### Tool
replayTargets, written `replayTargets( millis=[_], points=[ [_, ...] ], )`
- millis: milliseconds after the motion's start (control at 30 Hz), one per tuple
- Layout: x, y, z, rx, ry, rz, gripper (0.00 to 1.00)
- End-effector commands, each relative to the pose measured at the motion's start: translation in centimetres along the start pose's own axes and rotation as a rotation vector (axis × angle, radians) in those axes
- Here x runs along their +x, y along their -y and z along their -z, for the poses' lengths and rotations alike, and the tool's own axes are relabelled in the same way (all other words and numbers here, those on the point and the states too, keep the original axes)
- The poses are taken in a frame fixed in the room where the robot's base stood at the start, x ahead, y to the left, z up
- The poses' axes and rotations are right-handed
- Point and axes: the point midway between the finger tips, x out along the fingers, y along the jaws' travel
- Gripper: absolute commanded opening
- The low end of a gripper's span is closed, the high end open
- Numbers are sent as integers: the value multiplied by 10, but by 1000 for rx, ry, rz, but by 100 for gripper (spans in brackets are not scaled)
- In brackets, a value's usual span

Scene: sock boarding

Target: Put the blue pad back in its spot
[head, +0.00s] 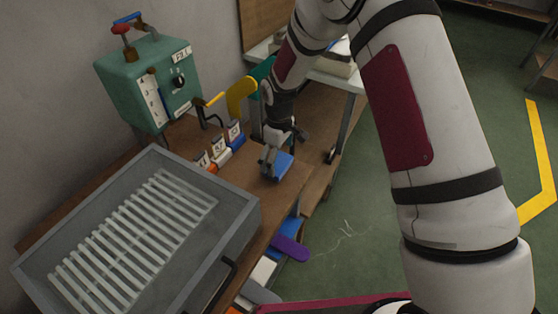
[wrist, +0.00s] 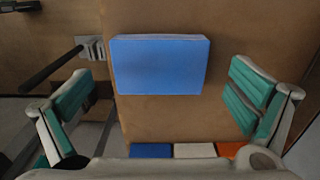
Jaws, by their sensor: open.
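The blue pad (head: 283,167) lies flat on the wooden bench (head: 257,166), near its right edge. In the wrist view the pad (wrist: 160,66) sits ahead, between the lines of my two spread fingers, and neither finger touches it. My gripper (head: 269,165) is open and empty, pointing down close to the pad and hiding part of it in the head view. In the wrist view my gripper (wrist: 160,98) shows green finger faces on both sides. Three small labelled holders stand to the left: blue (head: 237,140), white (head: 221,154) and orange (head: 211,168).
A grey tray with white slats (head: 228,200) fills the bench front. A green machine (head: 150,80) with a yellow piece (head: 241,95) stands behind. A purple piece (head: 290,248) sticks out below the bench edge. Open green floor lies to the right.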

Motion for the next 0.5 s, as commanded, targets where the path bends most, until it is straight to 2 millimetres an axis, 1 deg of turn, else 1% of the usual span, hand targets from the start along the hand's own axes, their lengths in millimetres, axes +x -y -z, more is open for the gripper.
replayTargets(
  millis=[33,100,300,400,500],
  points=[
    [-11,-1,1,0,-4,-3,100],
    [-26,-1,1,1,-4,-3,100],
    [-66,-1,0,0,-3,-3,100],
    [-82,-1,0,0,-2,-2,100],
    [-92,-1,0,0,-1,-2,100]
  ],
)
